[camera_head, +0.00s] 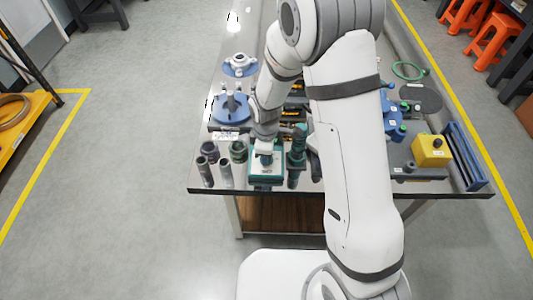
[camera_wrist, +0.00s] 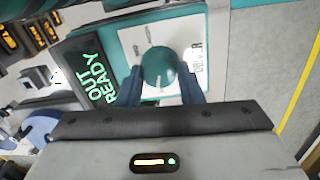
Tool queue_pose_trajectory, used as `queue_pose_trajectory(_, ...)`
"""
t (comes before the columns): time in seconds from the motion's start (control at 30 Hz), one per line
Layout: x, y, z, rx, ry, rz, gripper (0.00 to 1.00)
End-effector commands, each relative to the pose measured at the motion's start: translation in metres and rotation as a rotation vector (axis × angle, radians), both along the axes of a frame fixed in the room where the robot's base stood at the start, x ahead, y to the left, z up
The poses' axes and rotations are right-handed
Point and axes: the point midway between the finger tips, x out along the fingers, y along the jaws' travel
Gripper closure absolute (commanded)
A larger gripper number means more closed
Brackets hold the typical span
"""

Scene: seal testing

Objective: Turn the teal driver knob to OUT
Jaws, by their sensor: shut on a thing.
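The round teal driver knob (camera_wrist: 158,66) sits on a white plate on the teal driver unit (camera_wrist: 182,24). My gripper (camera_wrist: 159,80) has its two dark fingers on either side of the knob and is shut on it. A dark display (camera_wrist: 95,72) beside the plate shows "OUT" and "READY" in green letters. The marks on the plate are too small to read fully, and the gripper body hides the near side. In the head view, the driver unit (camera_head: 266,181) stands at the table's front edge, and my gripper covers its knob.
Dark cylinders (camera_head: 226,173) stand left of the driver, and a dark green tool (camera_head: 296,157) stands close on its right. A blue round fixture (camera_head: 231,108) is behind to the left.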

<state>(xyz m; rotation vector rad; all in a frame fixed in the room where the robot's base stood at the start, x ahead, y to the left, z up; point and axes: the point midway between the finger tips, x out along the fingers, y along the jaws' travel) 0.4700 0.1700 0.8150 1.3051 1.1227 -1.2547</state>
Motion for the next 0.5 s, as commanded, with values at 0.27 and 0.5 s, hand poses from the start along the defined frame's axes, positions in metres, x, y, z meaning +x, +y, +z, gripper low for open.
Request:
queue_pose_trajectory(0.27, 0.0007, -0.0001, 0.0003, 0.001, -0.002, 0.113, 0.89)
queue_pose_trajectory(0.5, 0.0007, -0.0001, 0.0006, 0.000, -0.002, 0.145, 0.89)
